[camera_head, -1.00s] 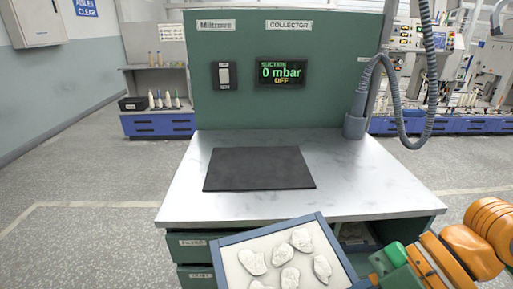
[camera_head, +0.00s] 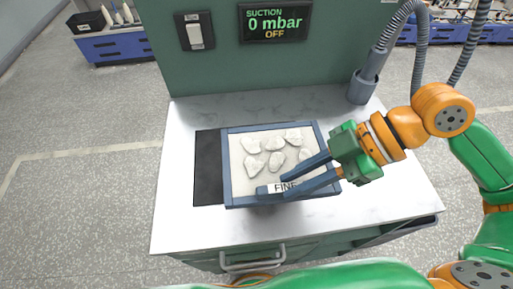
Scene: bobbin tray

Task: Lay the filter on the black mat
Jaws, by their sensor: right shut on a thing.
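The filter (camera_head: 240,165) is a blue-framed tray with a pale bed bearing several whitish lumps and a label reading FINE on its front edge. It is over the black mat (camera_head: 207,170), covering most of it; the mat's left strip shows. I cannot tell whether the filter touches the mat. My right gripper (camera_head: 292,183) comes in from the right, its blue fingers shut on the filter's front right part. My left gripper is not in view.
The pale metal bench top (camera_head: 400,190) is clear around the mat. A green panel behind carries a white switch (camera_head: 195,34) and a display (camera_head: 275,22) reading 0 mbar OFF. A grey hose (camera_head: 383,52) rises at the back right. A drawer handle (camera_head: 252,260) shows at the front.

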